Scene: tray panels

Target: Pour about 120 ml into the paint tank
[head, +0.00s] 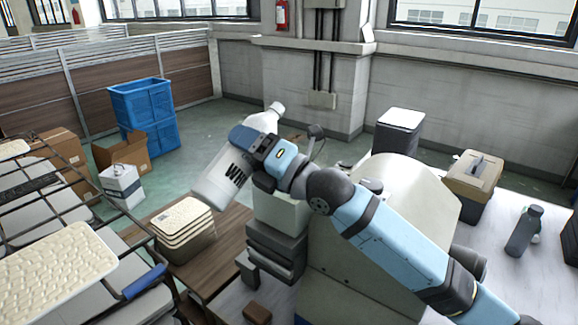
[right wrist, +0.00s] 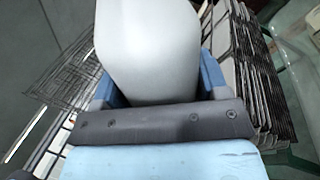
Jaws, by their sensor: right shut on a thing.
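A white bottle (head: 223,183) with dark lettering is held in the air in the head view. It is tilted, its narrower end at the upper right and its wide lettered end at the lower left. My right gripper (head: 250,142) is shut around it. In the right wrist view the smooth pale bottle (right wrist: 150,50) sits between the two blue fingers of the right gripper (right wrist: 158,88). A pale box-like part (head: 283,212) below the gripper may be the paint tank; its inside is hidden. No liquid stream shows. My left gripper is not in view.
A large beige machine (head: 375,240) stands right of the bottle. A stack of cream panels (head: 185,222) sits on a wooden table (head: 215,262). A wire rack (head: 75,215) with panels fills the left. A grey bottle (head: 523,232) stands at the right.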

